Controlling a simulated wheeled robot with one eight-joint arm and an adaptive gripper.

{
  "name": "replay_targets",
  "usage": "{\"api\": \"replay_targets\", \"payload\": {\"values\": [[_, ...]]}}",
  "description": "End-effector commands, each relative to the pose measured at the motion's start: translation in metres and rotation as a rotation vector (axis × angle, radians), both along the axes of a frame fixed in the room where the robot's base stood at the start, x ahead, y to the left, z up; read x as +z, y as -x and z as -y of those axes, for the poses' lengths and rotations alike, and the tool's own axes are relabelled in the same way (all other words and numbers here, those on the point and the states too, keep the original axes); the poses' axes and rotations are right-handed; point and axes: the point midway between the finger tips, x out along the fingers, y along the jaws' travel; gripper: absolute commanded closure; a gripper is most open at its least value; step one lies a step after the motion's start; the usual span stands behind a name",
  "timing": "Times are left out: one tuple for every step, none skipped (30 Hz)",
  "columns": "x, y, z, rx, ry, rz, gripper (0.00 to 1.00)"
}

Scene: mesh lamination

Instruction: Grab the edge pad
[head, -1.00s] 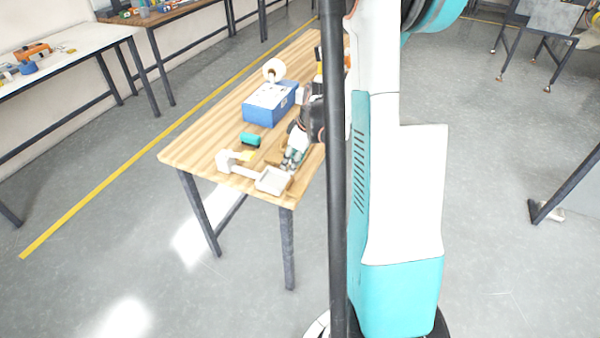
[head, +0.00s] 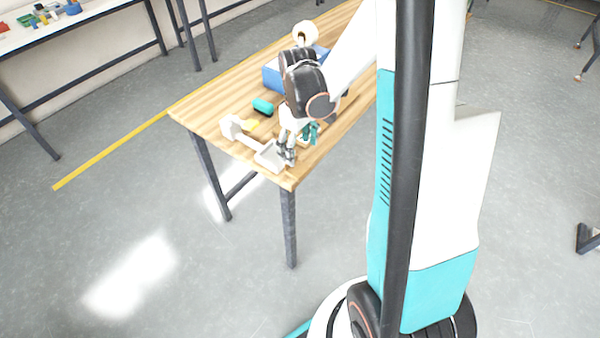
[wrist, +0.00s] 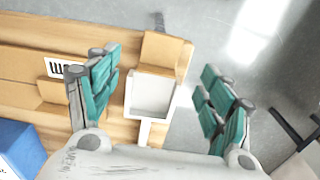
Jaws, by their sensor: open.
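No part carries a readable name, so I cannot tell for certain which is the edge pad. A white square tray-like piece with a handle (head: 267,155) lies at the near corner of the wooden table (head: 205,103). In the wrist view this white piece (wrist: 152,93) is between my spread fingers, with a tan block (wrist: 162,52) at its far side. My gripper (wrist: 162,97) is open and empty, with teal finger pads on either side of the white piece. In the head view my gripper (head: 297,143) is over the table's near right edge; the arm hides part of the table.
The wrist view shows a tan box with a barcode (wrist: 62,68) beside the left fingers. Grey floor is free around the table's near end.

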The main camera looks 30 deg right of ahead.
Motion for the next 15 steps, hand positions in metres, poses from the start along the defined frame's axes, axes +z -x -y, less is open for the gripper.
{"api": "replay_targets", "payload": {"values": [[-0.011,0.000,0.000,0.000,0.000,0.000,0.27],[-0.016,0.000,0.000,0.000,0.000,0.000,0.27],[-0.020,0.000,0.000,0.000,0.000,0.000,0.27],[-0.023,0.000,0.000,0.000,0.000,0.000,0.27],[-0.025,0.000,0.000,0.000,0.000,0.000,0.27],[-0.027,0.000,0.000,0.000,0.000,0.000,0.27],[-0.028,0.000,0.000,0.000,0.000,0.001,0.27],[-0.029,0.000,0.000,0.000,0.000,0.001,0.27],[-0.030,0.000,0.000,0.000,0.000,0.001,0.27],[-0.032,0.000,0.000,0.000,-0.001,0.001,0.27],[-0.033,0.000,0.000,0.000,-0.001,0.001,0.27],[-0.037,0.000,0.000,0.000,-0.001,0.001,0.27],[-0.040,0.000,0.000,0.000,-0.001,0.001,0.27],[-0.044,0.000,0.000,0.000,-0.001,0.001,0.27],[-0.050,0.000,-0.001,0.000,-0.001,0.001,0.27]]}}
